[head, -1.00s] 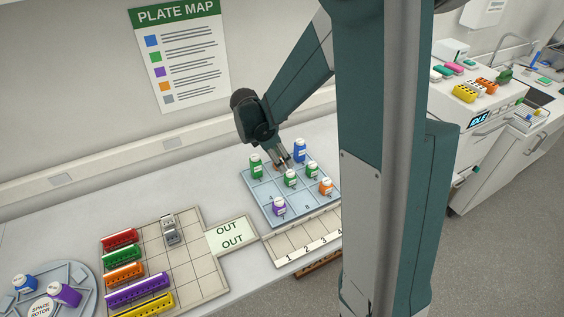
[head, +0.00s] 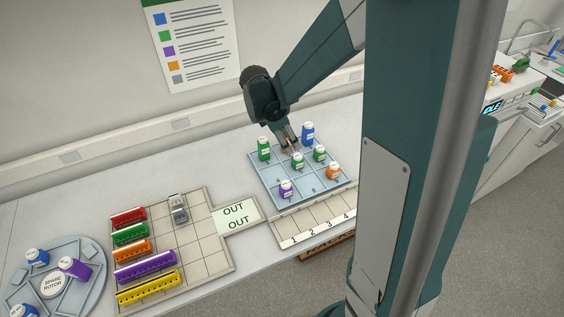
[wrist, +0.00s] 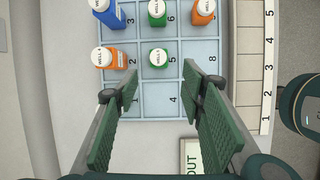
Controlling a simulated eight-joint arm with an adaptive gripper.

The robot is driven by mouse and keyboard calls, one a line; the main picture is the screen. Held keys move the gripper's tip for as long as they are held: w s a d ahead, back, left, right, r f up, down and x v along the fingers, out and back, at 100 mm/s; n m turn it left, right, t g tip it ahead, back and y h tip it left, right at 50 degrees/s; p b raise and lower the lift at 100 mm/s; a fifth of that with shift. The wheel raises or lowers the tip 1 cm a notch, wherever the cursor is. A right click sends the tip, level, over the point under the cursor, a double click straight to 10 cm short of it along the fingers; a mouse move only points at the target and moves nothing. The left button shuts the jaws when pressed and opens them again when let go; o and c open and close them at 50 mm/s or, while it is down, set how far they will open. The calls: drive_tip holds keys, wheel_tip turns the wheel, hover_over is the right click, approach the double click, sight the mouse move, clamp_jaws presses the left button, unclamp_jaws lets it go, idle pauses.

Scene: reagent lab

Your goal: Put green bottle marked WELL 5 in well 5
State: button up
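The blue-grey well plate (head: 313,190) stands on the bench. One green bottle (head: 297,160) stands upright in its middle compartment, between 2 and 8; it also shows in the wrist view (wrist: 158,57). Its cap reads WELL, but I cannot read the digit surely. A second green bottle (head: 319,153) stands by number 6 and a third green bottle (head: 264,148) at the back left corner; which is marked WELL 5 I cannot tell. My gripper (head: 289,148) is over the plate's back row. In the wrist view my gripper (wrist: 160,76) is open and empty, its fingers hiding some wells.
A blue bottle (head: 308,133), an orange bottle (head: 333,171) and a purple bottle (head: 286,188) occupy other wells. Another orange bottle (wrist: 104,58) stands at 2. Wells 4 and 8 look empty. A numbered strip (head: 314,222) and OUT pad (head: 236,214) lie in front.

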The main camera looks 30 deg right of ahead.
drive_tip(key=s+a+r+m+t+y, duration=0.1)
drive_tip(key=s+a+r+m+t, duration=0.1)
drive_tip(key=s+a+r+m, duration=0.2)
drive_tip(key=s+a+r+m+t+y, duration=0.2)
drive_tip(key=s+a+r+m, duration=0.3)
drive_tip(key=s, duration=0.6)
drive_tip(key=s+a+r+m+t+y, duration=0.1)
drive_tip(key=s+a+r+m+t, duration=0.1)
drive_tip(key=s+a+r+m, duration=0.2)
drive_tip(key=shift+s+a+r+m+t, duration=0.4)
drive_tip(key=shift+s+r+m, duration=1.15)
drive_tip(key=shift+s+m, duration=0.65)
drive_tip(key=shift+f, duration=0.1)
